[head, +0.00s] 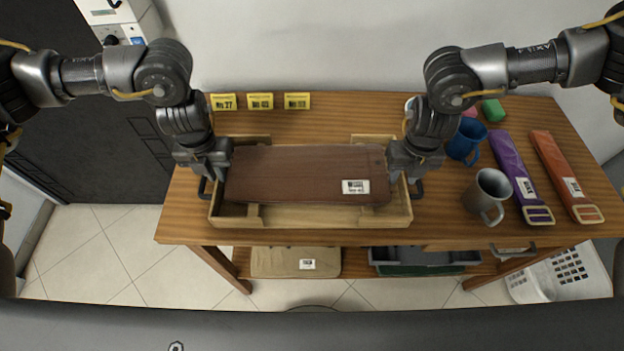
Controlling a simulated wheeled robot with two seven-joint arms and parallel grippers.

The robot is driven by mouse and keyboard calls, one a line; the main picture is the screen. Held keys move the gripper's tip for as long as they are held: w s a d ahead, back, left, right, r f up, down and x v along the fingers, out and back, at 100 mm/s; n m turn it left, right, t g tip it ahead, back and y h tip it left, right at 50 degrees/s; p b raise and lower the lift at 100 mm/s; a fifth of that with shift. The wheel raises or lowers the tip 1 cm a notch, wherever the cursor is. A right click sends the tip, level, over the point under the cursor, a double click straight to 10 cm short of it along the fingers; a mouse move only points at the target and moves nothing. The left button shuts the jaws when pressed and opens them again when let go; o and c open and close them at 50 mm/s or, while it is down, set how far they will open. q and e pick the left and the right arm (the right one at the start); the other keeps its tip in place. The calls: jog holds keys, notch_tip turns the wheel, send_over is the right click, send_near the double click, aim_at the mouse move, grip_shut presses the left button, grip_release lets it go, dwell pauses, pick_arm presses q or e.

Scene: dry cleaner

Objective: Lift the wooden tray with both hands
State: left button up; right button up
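The light wooden tray (330,218) sits on the wooden table, with a dark handle at each short end. A dark brown flat slab (290,180) with a white label lies in it. My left gripper (212,172) points down at the tray's left end, beside the left handle (204,190). My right gripper (406,172) points down at the right end, beside the right handle (418,189). The fingertips of both are mostly hidden by the gripper bodies and tray walls, so I cannot tell whether they grip the tray.
A grey metal mug (488,196), a blue mug (466,140), a purple strap (520,175) and an orange strap (565,175) lie right of the tray on the table (185,215). Yellow number cards (260,101) stand behind it. A wall closes off the back.

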pick_arm(q)
jog(key=shift+s+r, duration=0.15)
pick_arm(e)
jog(key=shift+s+a+r, duration=0.1)
jog(key=shift+r, duration=0.05)
pick_arm(q)
jog(key=shift+w, duration=0.25)
grip_shut()
pick_arm(e)
jog(key=shift+w, duration=0.25)
jog(key=shift+c, duration=1.3)
pick_arm(q)
jog(key=shift+w+f, duration=0.5)
jog(key=shift+w, duration=0.15)
pick_arm(e)
jog(key=shift+w+f, duration=0.5)
jog(key=shift+w, duration=0.1)
grip_shut()
pick_arm(q)
jog(key=shift+s, duration=0.1)
pick_arm(e)
jog(key=shift+s+r, duration=0.1)
jog(key=shift+s, duration=0.1)
pick_arm(q)
jog(key=shift+r, duration=0.25)
pick_arm(e)
jog(key=shift+w+r, duration=0.1)
jog(key=shift+r, duration=0.1)
